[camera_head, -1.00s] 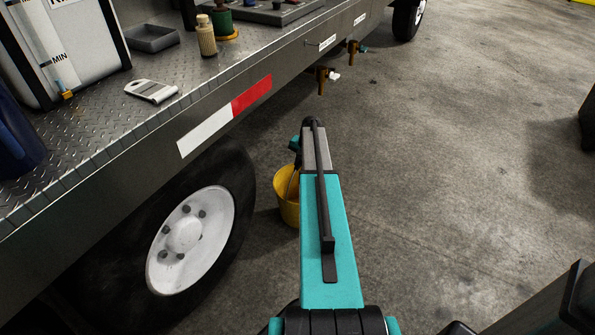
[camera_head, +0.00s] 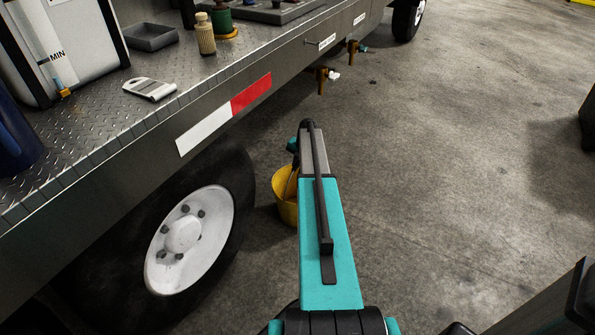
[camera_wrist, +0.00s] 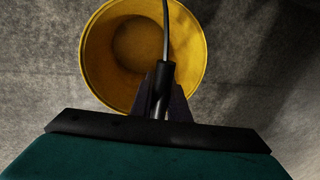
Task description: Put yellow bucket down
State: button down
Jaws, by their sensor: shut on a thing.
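The yellow bucket (camera_head: 284,200) shows in the head view beside the truck's wheel, partly hidden behind my arm. In the wrist view the bucket (camera_wrist: 98,60) is seen from above, its opening facing me and its inside looking empty. My gripper (camera_wrist: 163,90) is shut on the bucket's thin dark handle (camera_wrist: 166,30), at a black grip. The bucket hangs or stands upright below my gripper, above or on the grey floor; I cannot tell whether it touches. My fingertips are hidden in the head view.
The truck bed (camera_head: 100,150) with several items lies to the left, its wheel (camera_head: 188,242) close to the bucket. Two brass taps (camera_head: 322,80) stick out from the bed's side.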

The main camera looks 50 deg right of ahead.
jog(key=shift+f, duration=0.2)
dwell(0.3)
jog(key=c, duration=1.7)
grip_release()
jog(key=shift+f, duration=0.1)
jog(key=shift+f+b, duration=0.1)
jog(key=shift+b, duration=0.25)
jog(key=r+p, duration=0.1)
jog(key=r, duration=0.3)
jog(key=s+r+p, duration=0.1)
jog(key=r, duration=0.4)
jog(key=s+r+p, duration=0.1)
jog(key=r, duration=0.3)
jog(key=shift+s+r, duration=0.25)
jog(key=shift+r, duration=0.15)
